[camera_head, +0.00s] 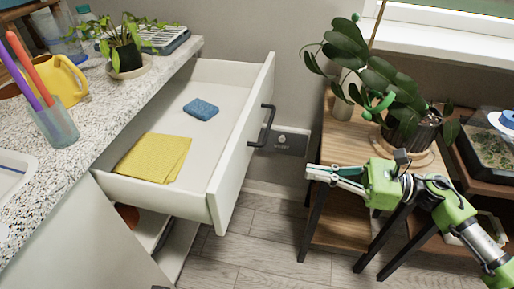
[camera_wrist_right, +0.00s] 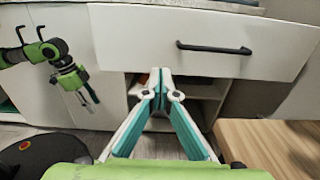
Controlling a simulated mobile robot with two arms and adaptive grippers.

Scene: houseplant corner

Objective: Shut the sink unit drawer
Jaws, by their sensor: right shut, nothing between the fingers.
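The sink unit drawer (camera_head: 240,150) is pulled out, with a white front and a dark bar handle (camera_head: 263,126). Its front and handle (camera_wrist_right: 213,48) also show in the right wrist view. A yellow cloth (camera_head: 153,158) and a blue sponge (camera_head: 201,109) lie inside. My right gripper (camera_head: 309,172) is shut and empty, to the right of the drawer front and apart from it. In the right wrist view its fingertips (camera_wrist_right: 160,76) meet below and left of the handle. My left gripper (camera_wrist_right: 84,98) shows small at the left there; its jaw state is unclear.
A speckled counter (camera_head: 100,110) holds a yellow watering can (camera_head: 66,82), a cup with tools (camera_head: 54,124) and a small plant (camera_head: 124,50). A wooden stand (camera_head: 340,145) with a leafy potted plant (camera_head: 408,125) is at right. Floor shows between unit and stand.

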